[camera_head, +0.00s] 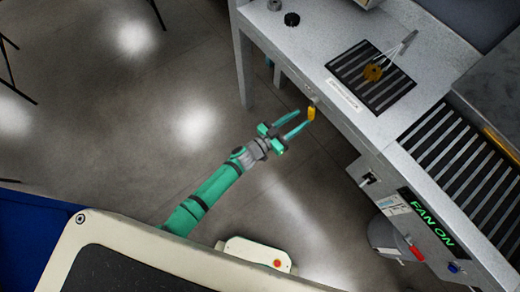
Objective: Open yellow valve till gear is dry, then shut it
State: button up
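The yellow valve (311,113) sticks out from the front edge of the grey bench. My gripper (299,124) is open, with its two green fingers pointing at the valve from the left. The fingertips are close to the valve handle; I cannot tell whether they touch it. A yellow-brown gear (373,72) sits on a dark slatted grate (350,66) in the bench top, with a pale forked nozzle or holder beside it. Whether the gear is wet is too small to tell.
A panel on the bench front reads "FAN ON" (430,217), with a red handle (416,253) and a blue knob (454,267) near it. A larger slatted grate (462,160) lies to the right. A black round part (291,19) stands on the bench.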

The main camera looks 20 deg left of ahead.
jog(key=s+a+r+y, duration=0.1)
jog(key=s+a+y, duration=0.1)
jog(key=s, duration=1)
jog(key=s+a+r+n+y, duration=0.1)
jog(key=s+a, duration=0.4)
jog(key=s, duration=0.7)
jog(key=shift+s+r+t+y, duration=0.2)
jog(key=shift+s+t+y, duration=0.15)
jog(key=shift+y, duration=0.55)
jog(key=shift+a, duration=0.15)
